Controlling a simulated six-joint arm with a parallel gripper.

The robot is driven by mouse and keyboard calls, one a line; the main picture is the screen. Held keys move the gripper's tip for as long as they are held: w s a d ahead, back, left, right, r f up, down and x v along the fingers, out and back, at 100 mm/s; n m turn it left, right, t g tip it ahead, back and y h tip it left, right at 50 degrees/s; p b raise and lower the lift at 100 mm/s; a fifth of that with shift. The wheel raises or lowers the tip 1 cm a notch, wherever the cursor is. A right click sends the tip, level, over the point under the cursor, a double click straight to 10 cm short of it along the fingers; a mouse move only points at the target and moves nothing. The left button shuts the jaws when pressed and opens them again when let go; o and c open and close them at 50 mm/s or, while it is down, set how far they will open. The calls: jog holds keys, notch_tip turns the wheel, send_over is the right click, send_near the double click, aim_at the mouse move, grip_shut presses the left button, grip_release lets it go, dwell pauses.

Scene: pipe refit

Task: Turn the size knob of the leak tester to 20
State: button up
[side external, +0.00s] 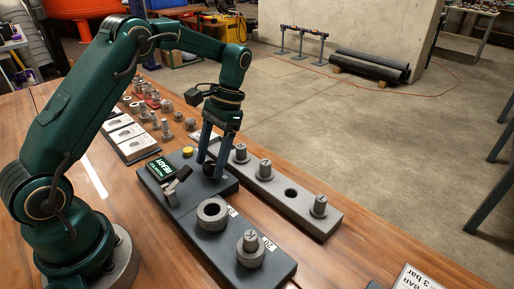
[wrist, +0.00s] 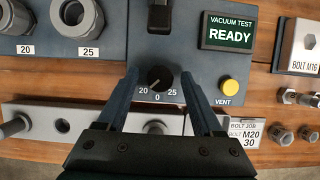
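The leak tester (wrist: 200,80) is a dark grey box with a lit screen (wrist: 229,31) reading VACUUM TEST READY and a yellow VENT button (wrist: 229,88). Its black round size knob (wrist: 160,76) has the labels 20, 0 and 25 along its lower edge in the wrist view. A small light mark on the knob seems to point down-left, towards 20, but is too small to be sure. My gripper (wrist: 159,74) is open, pointing down, with one finger on each side of the knob and a gap on both sides. In the side view my gripper (side external: 208,157) is low over the tester (side external: 223,187).
A block with two ring fittings, labelled 20 and 25 (wrist: 88,52), adjoins the tester. A grey rail (side external: 291,199) with bolt-like plugs and an open hole runs alongside. A black lever (wrist: 159,18) stands above the knob. Loose fittings (side external: 156,122) and labelled trays lie beyond.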

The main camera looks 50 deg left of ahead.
jog(key=shift+w, duration=0.1)
jog(key=shift+v, duration=2.5)
jog(key=shift+r, duration=0.1)
jog(key=s+d+r+t, duration=0.2)
jog(key=s+r+t, duration=0.1)
jog(key=r, duration=0.3)
jog(key=s+d+r+t, duration=0.2)
jog(key=s+r, duration=0.2)
jog(key=r, duration=0.2)
jog(key=s+d+f+t, duration=0.3)
jog(key=s+f+t, duration=0.2)
jog(key=s+f, duration=0.1)
jog(key=shift+s, duration=0.7)
jog(key=shift+c, duration=0.4)
